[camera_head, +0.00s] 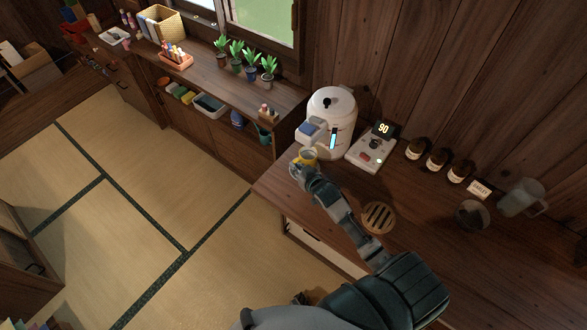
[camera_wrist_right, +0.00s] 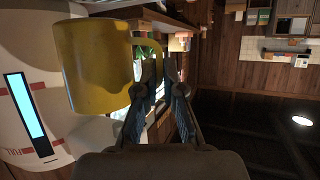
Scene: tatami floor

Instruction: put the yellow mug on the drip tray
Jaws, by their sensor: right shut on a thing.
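The yellow mug (camera_head: 308,156) is at the counter's left end, just below the spout side of the white water dispenser (camera_head: 333,118). My right gripper (camera_head: 298,168) is at the mug. In the right wrist view the mug (camera_wrist_right: 92,65) fills the upper left, and my right gripper (camera_wrist_right: 160,82) is shut on its handle. Whether the mug touches anything below cannot be told. A round slatted wooden disc (camera_head: 379,217), which may be the drip tray, lies bare on the counter to the right of my forearm. My left gripper is not in view.
A control box (camera_head: 371,148) showing 90 stands right of the dispenser. Several dark jars (camera_head: 437,158), a label card (camera_head: 479,190), a dark bowl (camera_head: 472,214) and a clear pitcher (camera_head: 521,198) stand further right. The counter (camera_head: 425,225) is clear around the slatted disc.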

